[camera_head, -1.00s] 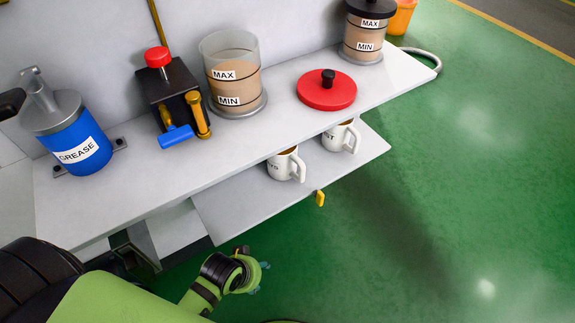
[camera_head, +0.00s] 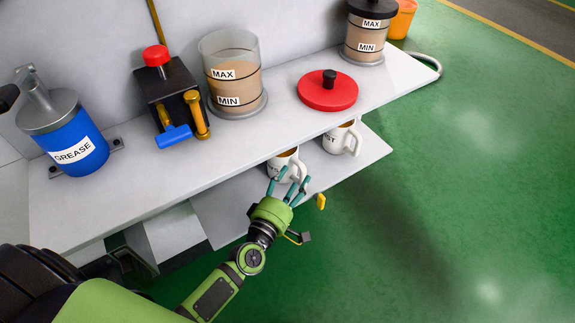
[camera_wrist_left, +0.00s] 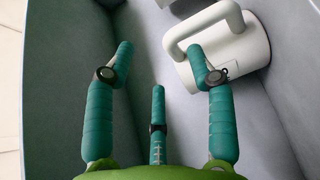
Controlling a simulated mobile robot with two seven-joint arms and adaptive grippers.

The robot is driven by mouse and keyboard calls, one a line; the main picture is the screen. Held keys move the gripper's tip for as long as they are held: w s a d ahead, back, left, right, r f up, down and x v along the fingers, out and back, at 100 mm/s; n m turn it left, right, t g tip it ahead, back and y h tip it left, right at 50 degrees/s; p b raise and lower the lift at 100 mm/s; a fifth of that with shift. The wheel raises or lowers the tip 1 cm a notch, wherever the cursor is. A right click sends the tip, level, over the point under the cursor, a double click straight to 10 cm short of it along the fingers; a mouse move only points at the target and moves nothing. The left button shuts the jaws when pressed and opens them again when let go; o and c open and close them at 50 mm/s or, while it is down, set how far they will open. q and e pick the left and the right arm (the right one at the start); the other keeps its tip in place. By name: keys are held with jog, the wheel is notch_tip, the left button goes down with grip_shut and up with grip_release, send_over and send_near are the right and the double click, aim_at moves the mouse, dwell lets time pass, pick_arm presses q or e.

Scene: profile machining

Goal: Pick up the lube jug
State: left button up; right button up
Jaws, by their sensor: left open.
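Two white mugs-like jugs with handles and brown contents stand on the lower shelf: a left jug (camera_head: 273,163) and a right jug (camera_head: 335,141). Their labels are partly hidden, so I cannot tell which is the lube jug. My left gripper (camera_head: 287,183) is open and empty, its teal fingers in front of the left jug and covering part of it. In the left wrist view a white jug (camera_wrist_left: 246,50) with its handle is at upper right. One finger of my left gripper (camera_wrist_left: 160,62) overlaps it in the picture; contact is unclear. My right gripper is not in view.
The upper shelf (camera_head: 130,207) overhangs the jugs. On it stand a blue grease can (camera_head: 72,137), a black block with a red knob (camera_head: 155,56), a clear MAX/MIN container (camera_head: 234,80) and a red lid (camera_head: 327,92). The green floor (camera_head: 460,200) at right is clear.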

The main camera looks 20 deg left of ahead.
aim_at(297, 163)
pick_arm(q)
jog(key=shift+n+y, duration=0.6)
jog(key=shift+n, duration=0.2)
jog(key=w, duration=0.5)
jog(key=w+a, duration=0.1)
jog(key=w, duration=0.1)
jog(key=shift+w+f, duration=0.3)
jog(key=shift+r, duration=0.1)
grip_shut()
